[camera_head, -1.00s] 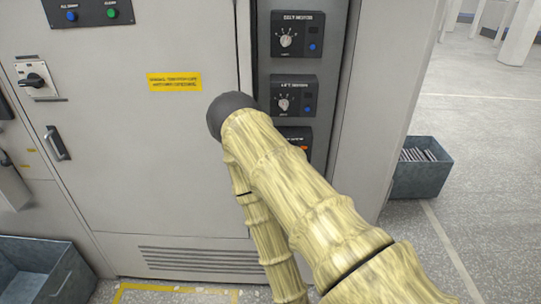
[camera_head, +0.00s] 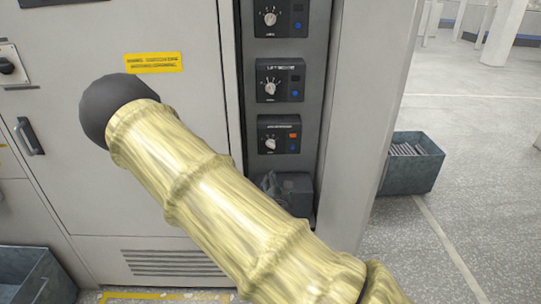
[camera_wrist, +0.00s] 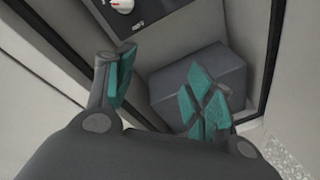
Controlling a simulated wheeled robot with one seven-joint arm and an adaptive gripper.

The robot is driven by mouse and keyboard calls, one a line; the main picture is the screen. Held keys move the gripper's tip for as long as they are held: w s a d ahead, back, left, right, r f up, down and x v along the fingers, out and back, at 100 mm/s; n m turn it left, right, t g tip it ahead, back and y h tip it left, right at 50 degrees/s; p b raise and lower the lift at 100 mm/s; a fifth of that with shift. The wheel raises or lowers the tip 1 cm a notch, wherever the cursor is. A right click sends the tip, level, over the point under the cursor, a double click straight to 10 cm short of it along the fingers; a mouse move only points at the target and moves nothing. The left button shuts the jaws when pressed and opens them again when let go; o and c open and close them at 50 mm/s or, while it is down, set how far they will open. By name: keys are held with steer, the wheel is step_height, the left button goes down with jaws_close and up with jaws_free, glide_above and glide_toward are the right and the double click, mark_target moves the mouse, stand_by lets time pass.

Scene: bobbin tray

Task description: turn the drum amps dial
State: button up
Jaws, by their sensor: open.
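Three black dial modules sit one above another in the recessed column in the head view: a top one (camera_head: 300,18), a middle one (camera_head: 294,80) and a bottom one (camera_head: 294,134) with an orange light. The labels are too blurred to read, so I cannot tell which is drum amps. Each has a pale pointer knob; the bottom knob (camera_head: 270,143) also seems to show at the top edge of the wrist view (camera_wrist: 122,4). My gripper (camera_wrist: 160,92) is open and empty, its teal-padded fingers below that knob and apart from it. My arm mostly hides it in the head view.
A plain grey box (camera_wrist: 198,82) stands low in the recess, close behind my fingers. A grey cabinet door (camera_head: 190,110) is left of the column and a side panel (camera_head: 365,120) right of it. A bin (camera_head: 412,178) stands on the floor at right.

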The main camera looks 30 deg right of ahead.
mark_target(270, 147)
steer(key=w+r+n+t, duration=0.2)
steer(key=w+r+n, duration=0.15)
steer(key=r, duration=0.25)
steer(key=shift+h, duration=0.3)
steer(key=x, duration=1.1)
steer(key=shift+r, duration=0.25)
steer(key=shift+m, duration=0.25)
steer(key=c, duration=1)
